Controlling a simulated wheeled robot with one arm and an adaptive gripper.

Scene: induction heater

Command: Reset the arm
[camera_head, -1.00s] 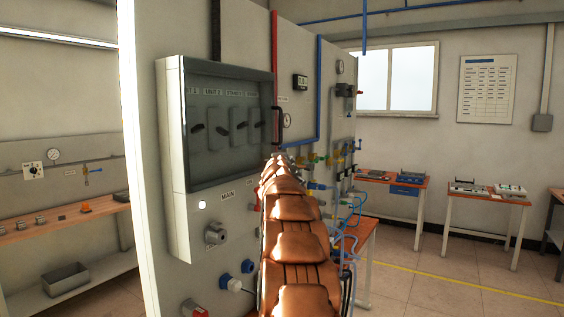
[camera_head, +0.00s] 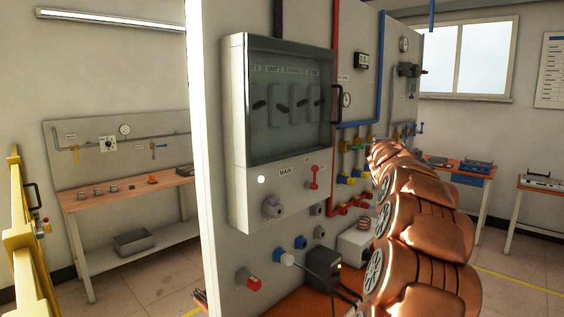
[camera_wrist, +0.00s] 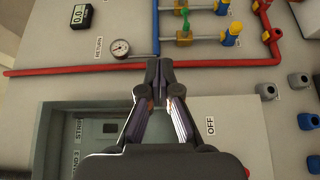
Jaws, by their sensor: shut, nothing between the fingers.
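My gripper (camera_wrist: 157,80) shows in the wrist view, fingertips together, with nothing between them. It hangs in front of the panel, over the edge of the grey switch cabinet (camera_wrist: 55,130). A red pipe (camera_wrist: 200,64) and a round gauge (camera_wrist: 120,47) lie just beyond the fingertips in that view. In the head view my copper-coloured arm (camera_head: 425,215) reaches toward the panel on the right; the gripper itself cannot be made out there. The cabinet (camera_head: 240,140) has a glass door with several dark switches behind it.
Valves and blue and yellow fittings (camera_wrist: 227,36) sit on the panel. Below the cabinet are a red-ended knob (camera_head: 250,281) and a dark box (camera_head: 322,265). A yellow frame (camera_head: 28,250) stands at the left edge. A workbench (camera_head: 125,190) stands behind; floor there is clear.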

